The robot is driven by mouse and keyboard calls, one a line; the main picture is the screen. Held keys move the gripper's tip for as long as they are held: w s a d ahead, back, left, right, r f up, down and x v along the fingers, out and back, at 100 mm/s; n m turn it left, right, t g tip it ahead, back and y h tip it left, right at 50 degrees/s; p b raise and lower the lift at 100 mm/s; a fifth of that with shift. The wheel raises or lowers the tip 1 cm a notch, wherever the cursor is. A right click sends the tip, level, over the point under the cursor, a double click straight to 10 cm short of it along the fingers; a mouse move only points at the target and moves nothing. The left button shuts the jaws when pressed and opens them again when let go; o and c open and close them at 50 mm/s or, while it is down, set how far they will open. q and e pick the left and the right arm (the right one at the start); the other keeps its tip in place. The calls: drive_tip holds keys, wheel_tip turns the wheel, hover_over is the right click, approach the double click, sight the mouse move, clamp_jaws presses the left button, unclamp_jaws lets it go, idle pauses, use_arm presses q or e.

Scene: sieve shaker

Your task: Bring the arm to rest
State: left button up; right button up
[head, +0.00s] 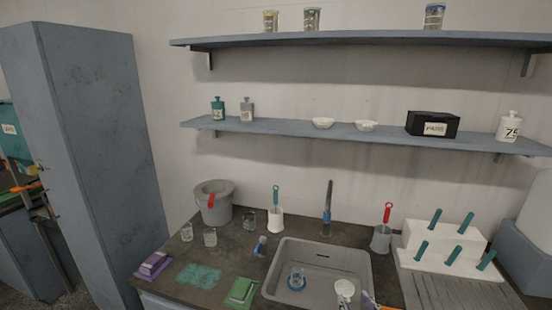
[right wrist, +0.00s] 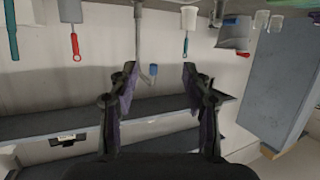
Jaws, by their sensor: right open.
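My right gripper (right wrist: 160,75) shows in the right wrist view with its two dark fingers spread apart. Nothing is between the fingertips, and the gripper is empty. The wrist picture is upside down, with the counter at the top and the wall shelves (right wrist: 62,126) below. The wall and the faucet (right wrist: 139,40) show behind the fingers, apart from them. In the head view I cannot clearly make out the right gripper. My left gripper is in neither view.
A sink (head: 322,262) with a glass item (head: 296,279) in it is set in the dark counter. A grey bucket (head: 214,202), brush holder (head: 276,219), red-handled brush (head: 388,213) and white rack (head: 450,248) stand around it. Two shelves (head: 290,127) cross the wall; a tall cabinet (head: 90,150) stands left.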

drive_tip(key=s+d+f+g+h, duration=0.1)
drive_tip(key=s+d+f+g, duration=0.1)
drive_tip(key=s+f+g, duration=0.65)
drive_tip(key=s+d+f+g+h, duration=0.2)
drive_tip(key=s+f+g, duration=0.1)
drive_tip(key=s, duration=1)
wheel_tip(320, 180, down, 26)
drive_tip(key=s+d+m, duration=0.1)
drive_tip(key=s+d, duration=0.1)
drive_tip(key=d, duration=0.1)
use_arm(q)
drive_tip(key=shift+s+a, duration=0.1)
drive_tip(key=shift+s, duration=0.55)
use_arm(e)
drive_tip(key=s+f+g, duration=0.1)
drive_tip(key=s+f, duration=1.5)
drive_tip(key=s, duration=0.2)
drive_tip(key=shift+s+d+g, duration=0.35)
